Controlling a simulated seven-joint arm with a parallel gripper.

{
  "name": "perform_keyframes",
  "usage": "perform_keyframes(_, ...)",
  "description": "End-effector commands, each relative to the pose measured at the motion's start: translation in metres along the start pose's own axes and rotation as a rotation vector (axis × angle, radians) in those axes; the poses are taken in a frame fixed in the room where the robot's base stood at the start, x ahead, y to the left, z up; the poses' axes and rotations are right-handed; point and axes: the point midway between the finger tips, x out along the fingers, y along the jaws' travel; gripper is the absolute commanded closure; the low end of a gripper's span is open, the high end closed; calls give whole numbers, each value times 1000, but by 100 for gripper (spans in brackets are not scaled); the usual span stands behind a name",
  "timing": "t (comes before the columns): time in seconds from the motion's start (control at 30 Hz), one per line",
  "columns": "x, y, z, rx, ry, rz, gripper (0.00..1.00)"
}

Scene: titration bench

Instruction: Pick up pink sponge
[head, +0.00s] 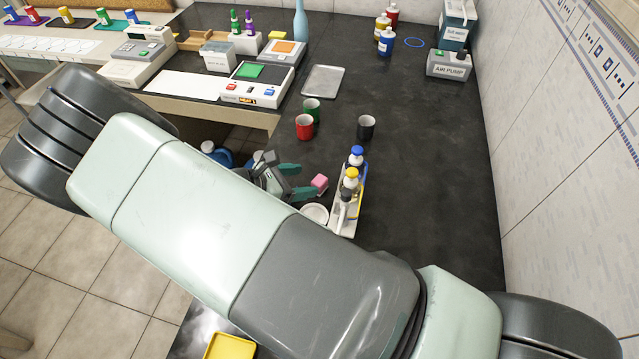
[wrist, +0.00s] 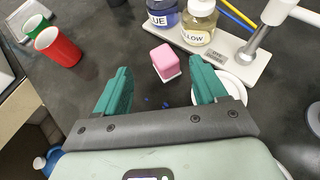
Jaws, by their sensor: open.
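The pink sponge (head: 319,182) is a small block with a pale lower edge on the dark bench, left of the bottle rack. In the wrist view the pink sponge (wrist: 165,60) sits ahead of and between the two teal fingertips. My gripper (head: 299,181) is open and empty, with its fingers apart; it also shows in the wrist view (wrist: 163,78). The sponge is just beyond the fingertips, apart from both. How high the fingers are above the bench is hard to tell.
A white rack (head: 347,222) with blue- and yellow-capped bottles stands right of the sponge. A white dish (wrist: 236,88) lies by the right finger. A red cup (head: 304,127), green cup (head: 312,110) and black cup (head: 366,127) stand behind.

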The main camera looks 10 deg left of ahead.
Motion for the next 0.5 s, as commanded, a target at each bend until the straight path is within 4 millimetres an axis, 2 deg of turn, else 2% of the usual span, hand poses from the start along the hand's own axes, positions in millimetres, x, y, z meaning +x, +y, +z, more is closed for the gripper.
perform_keyframes(0.1, 20, -4, 2, -1, -4, -4, 29)
perform_keyframes(0.23, 37, -4, 2, 0, -2, -2, 29)
perform_keyframes(0.5, 44, -4, 1, 1, 0, -1, 29)
